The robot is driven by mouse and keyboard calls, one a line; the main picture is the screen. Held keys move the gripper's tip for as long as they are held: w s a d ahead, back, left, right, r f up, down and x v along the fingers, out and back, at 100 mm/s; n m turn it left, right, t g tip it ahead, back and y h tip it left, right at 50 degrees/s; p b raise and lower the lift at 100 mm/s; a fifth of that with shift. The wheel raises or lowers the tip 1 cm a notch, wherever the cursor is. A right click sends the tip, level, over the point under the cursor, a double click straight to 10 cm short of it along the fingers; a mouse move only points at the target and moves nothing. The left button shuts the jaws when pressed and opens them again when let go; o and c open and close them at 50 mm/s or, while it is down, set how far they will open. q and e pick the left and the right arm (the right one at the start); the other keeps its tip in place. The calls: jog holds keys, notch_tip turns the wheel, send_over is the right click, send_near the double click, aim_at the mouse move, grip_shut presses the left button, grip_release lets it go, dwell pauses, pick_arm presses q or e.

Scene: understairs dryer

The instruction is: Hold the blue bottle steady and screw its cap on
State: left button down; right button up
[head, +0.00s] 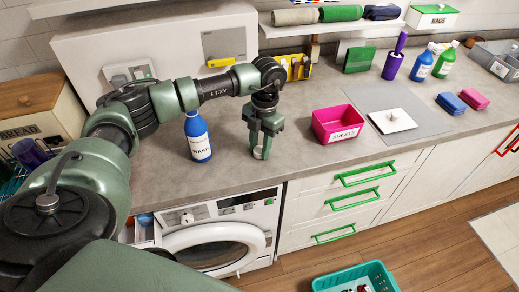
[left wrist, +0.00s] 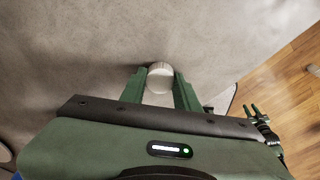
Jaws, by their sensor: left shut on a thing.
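The blue bottle (head: 198,138), with a white WASH label, stands upright on the grey counter left of my left gripper. Its top shows no white cap, though my arm passes close above it. My left gripper (head: 261,152) points down just over the counter, apart from the bottle. It is shut on a small round white cap, which shows between the fingers in the left wrist view (left wrist: 160,77). A small dark green gripper, which looks like my right one (left wrist: 262,118), shows at the right of the left wrist view; its finger gap is too small to judge.
Other bottles (head: 422,66) are at the back right. A bread box (head: 38,110) stands at the left. The counter's front edge is close before the gripper.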

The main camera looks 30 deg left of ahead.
pick_arm(q)
notch_tip(320, 180, up, 14)
jog(key=f+b, duration=0.1)
jog(key=b, duration=0.2)
notch_tip(320, 180, up, 7)
jog(key=p, duration=0.2)
send_over(260, 149)
jog(key=s+d+f+m+t, duration=0.1)
jog(key=s+d+f+m, duration=0.1)
jog(key=m, duration=0.9)
jog(key=s+d+f+m+t, duration=0.1)
jog(key=s+d+f+m, duration=0.2)
jog(key=m, duration=0.9)
jog(key=s+d+f+m, duration=0.2)
jog(key=s+d+m, duration=0.4)
jog(key=m, duration=0.5)
jog(key=shift+d+f+m+t, duration=0.3)
jog(key=shift+d+f+t, duration=0.1)
jog(key=shift+d, duration=0.9)
